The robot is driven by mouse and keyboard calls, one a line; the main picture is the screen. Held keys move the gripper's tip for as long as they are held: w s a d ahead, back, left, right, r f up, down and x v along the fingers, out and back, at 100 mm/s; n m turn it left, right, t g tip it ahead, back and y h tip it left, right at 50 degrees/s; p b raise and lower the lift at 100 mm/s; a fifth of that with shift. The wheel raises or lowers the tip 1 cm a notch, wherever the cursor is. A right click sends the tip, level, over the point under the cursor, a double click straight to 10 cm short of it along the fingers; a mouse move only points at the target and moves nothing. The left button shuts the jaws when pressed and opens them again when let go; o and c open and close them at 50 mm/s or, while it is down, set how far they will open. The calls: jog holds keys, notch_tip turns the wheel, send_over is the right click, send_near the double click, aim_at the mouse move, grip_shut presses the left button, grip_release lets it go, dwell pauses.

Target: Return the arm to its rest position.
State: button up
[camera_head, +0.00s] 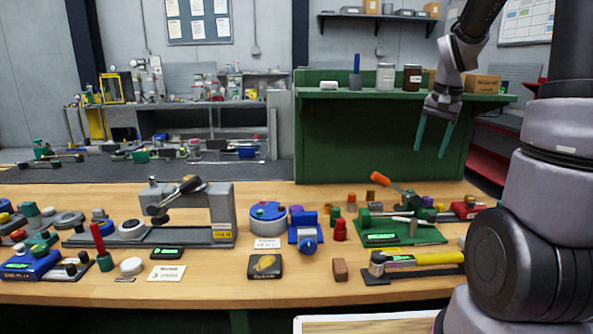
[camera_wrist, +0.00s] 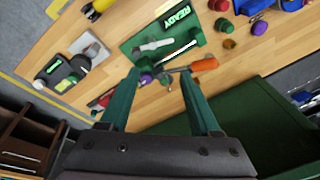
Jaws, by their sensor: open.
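My gripper (camera_head: 434,137) hangs on the right in the head view, with its two green fingers apart and nothing between them. It is above and behind the wooden workbench (camera_head: 210,287), in front of the green cabinet (camera_head: 350,130). In the wrist view my gripper (camera_wrist: 160,90) also shows open and empty, with the bench tools seen beyond and below its fingertips. My arm rises along the right side of the head view and bends over at the top.
The bench holds a grey clamp-like device (camera_head: 220,205), a blue round fixture (camera_head: 268,215), a green mat (camera_head: 400,235) with tools, and an orange-handled screwdriver (camera_head: 382,178). Jars (camera_head: 386,76) stand on the cabinet. The air around my gripper looks clear.

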jog(key=s+a+r+n+t, duration=0.1)
jog(key=s+a+r, duration=0.2)
jog(key=s, duration=0.3)
jog(key=s+a+r+n+t+y, duration=0.1)
jog(key=s+a+r+t, duration=0.1)
jog(key=s+a+r, duration=0.2)
jog(key=s+a+r+n+t, duration=0.1)
jog(key=s+a+r, duration=0.3)
jog(key=s, duration=0.4)
jog(key=shift+s+r+t+y, duration=0.15)
jog(key=shift+t+y, duration=0.15)
jog(key=shift+t, duration=0.1)
dwell(0.7)
